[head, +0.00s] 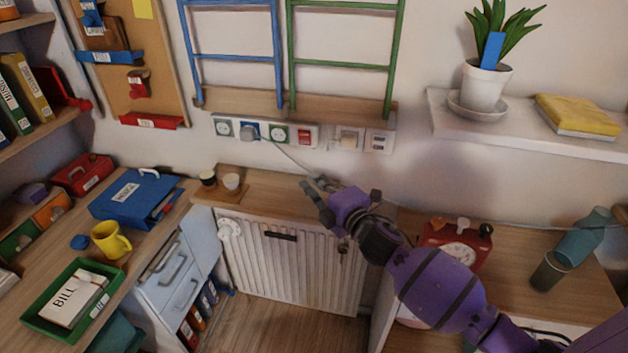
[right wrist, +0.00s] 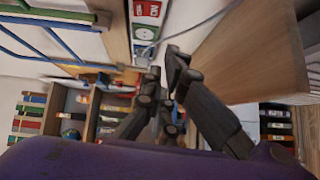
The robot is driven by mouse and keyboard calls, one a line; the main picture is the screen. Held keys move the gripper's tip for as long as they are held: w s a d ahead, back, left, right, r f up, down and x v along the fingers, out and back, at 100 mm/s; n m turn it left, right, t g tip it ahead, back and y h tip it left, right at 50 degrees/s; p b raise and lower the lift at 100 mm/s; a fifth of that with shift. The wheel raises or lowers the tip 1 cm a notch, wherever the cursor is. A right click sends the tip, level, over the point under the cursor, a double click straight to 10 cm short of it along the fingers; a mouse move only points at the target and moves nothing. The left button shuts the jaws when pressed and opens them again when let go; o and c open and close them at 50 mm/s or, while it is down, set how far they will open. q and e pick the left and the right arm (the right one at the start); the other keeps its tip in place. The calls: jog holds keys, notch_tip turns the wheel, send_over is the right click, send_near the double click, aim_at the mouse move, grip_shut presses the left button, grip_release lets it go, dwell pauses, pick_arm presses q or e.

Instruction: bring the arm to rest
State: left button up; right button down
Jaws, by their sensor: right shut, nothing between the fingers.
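My right arm comes in from the lower right of the head view and reaches up and left over the radiator and desk ledge. My right gripper (head: 318,188) is shut and empty, in front of the wall just below the socket strip. In the right wrist view its dark fingers (right wrist: 165,75) close toward each other with nothing held between them. My left gripper does not show in either view.
The left desk holds a blue box (head: 133,198), a yellow mug (head: 110,239) and a green tray (head: 38,318).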

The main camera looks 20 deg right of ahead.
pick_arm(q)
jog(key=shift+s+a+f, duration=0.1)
pick_arm(e)
jog(key=s+a+f+m+g+h+p, duration=0.2)
jog(key=s+a+f+m+g, duration=0.15)
jog(key=s+f+m, duration=1.4)
pick_arm(q)
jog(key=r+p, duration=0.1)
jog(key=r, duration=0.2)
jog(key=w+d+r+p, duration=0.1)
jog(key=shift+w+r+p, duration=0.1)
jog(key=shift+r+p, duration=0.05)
jog(key=shift+p, duration=0.15)
pick_arm(e)
jog(key=s+f+m+g, duration=0.1)
jog(key=s+f, duration=0.3)
jog(key=s, duration=1)
jog(key=s+f+g+h, duration=0.1)
jog(key=s+f+g, duration=0.2)
jog(key=s, duration=1.2)
jog(key=shift+a+f+m+g, duration=0.35)
jog(key=shift+a+g, duration=0.05)
jog(key=shift+g, duration=0.05)
